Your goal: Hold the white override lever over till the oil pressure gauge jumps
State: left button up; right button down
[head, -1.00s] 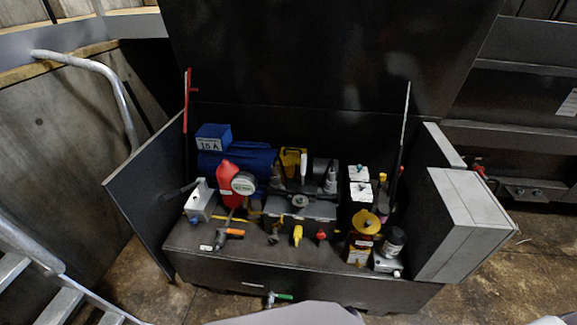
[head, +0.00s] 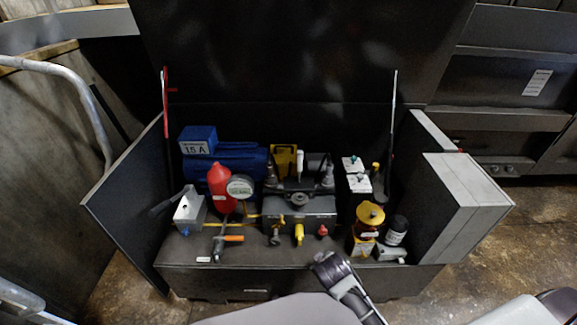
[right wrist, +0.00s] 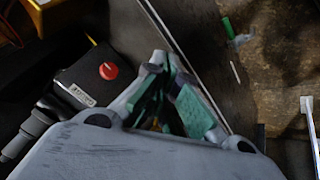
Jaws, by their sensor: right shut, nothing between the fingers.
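The white override lever (head: 300,163) stands upright at the middle back of the machine, above a grey valve block (head: 300,208). The round white oil pressure gauge (head: 240,187) sits left of the block, beside a red bottle-shaped part (head: 219,186). Its needle is too small to read. My right gripper (right wrist: 165,88) is shut and empty in the right wrist view, its green pads together. The lever is not recognisable in that view. In the head view, a dark part of my arm shows low at the front, well short of the lever. My left gripper is not in view.
A blue motor (head: 237,160) stands at the back left. A yellow-topped filler (head: 370,214) stands at the right. A red knob on a dark box (right wrist: 107,71) and a green-handled tap (right wrist: 234,31) show in the right wrist view. Side panels and an open lid enclose the machine.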

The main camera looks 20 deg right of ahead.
jog(key=w+r+n+t+h, duration=0.3)
jog(key=w+r+n+t, duration=0.25)
jog(key=w+r, duration=0.75)
pick_arm(q)
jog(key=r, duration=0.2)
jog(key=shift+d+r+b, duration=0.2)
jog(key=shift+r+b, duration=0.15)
jog(key=shift+b, duration=0.05)
pick_arm(e)
jog(key=w+a+r+n+t+y, duration=0.2)
jog(key=w+a+r+n+t, duration=0.4)
jog(key=w, duration=0.3)
jog(key=shift+a+r+n, duration=0.45)
jog(key=shift+a+r, duration=0.1)
jog(key=shift+a, duration=0.05)
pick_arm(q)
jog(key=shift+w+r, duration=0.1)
pick_arm(e)
jog(key=shift+w, duration=0.2)
